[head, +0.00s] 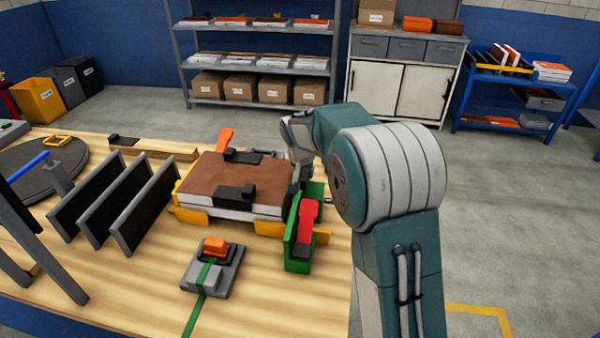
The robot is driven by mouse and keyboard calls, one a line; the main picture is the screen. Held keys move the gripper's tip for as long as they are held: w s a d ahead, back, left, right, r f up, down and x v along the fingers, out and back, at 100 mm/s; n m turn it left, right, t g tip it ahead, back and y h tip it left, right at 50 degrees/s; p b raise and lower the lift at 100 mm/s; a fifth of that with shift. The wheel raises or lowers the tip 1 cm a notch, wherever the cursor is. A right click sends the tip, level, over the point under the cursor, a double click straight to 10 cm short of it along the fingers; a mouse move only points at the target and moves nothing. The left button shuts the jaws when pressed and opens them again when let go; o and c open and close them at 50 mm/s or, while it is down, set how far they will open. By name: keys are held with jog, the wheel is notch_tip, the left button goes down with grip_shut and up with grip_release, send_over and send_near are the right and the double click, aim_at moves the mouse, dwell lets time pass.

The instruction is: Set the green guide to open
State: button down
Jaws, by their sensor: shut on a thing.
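The green guide (291,246) stands at the right edge of the wooden table, beside the right side of a brown-topped panel stack (235,180). It has upright green walls, and a red block (307,218) sits between them. My gripper (296,188) points down at the guide's far end, close against the right side of the stack. It is shut on the guide there, though its fingertips are small and partly hidden. Yellow blocks (190,216) sit around the stack's base. Black clamps (235,194) rest on top of the stack.
A grey fixture with an orange block (214,246) and green strap stands in front of the stack. Dark upright panels (146,208) stand to the left. An orange lever (225,139) rises behind the stack.

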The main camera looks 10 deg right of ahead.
jog(key=s+d, duration=0.3)
jog(key=d, duration=0.5)
jog(key=shift+s+f, duration=0.35)
jog(key=shift+s, duration=0.05)
jog(key=shift+c, duration=2.2)
grip_release()
jog(key=shift+a, duration=0.15)
jog(key=shift+r, duration=0.15)
jog(key=shift+d+r, duration=0.1)
jog(key=shift+d, duration=0.1)
jog(key=v, duration=1.1)
jog(key=shift+a+r, duration=0.15)
jog(key=shift+r, duration=0.2)
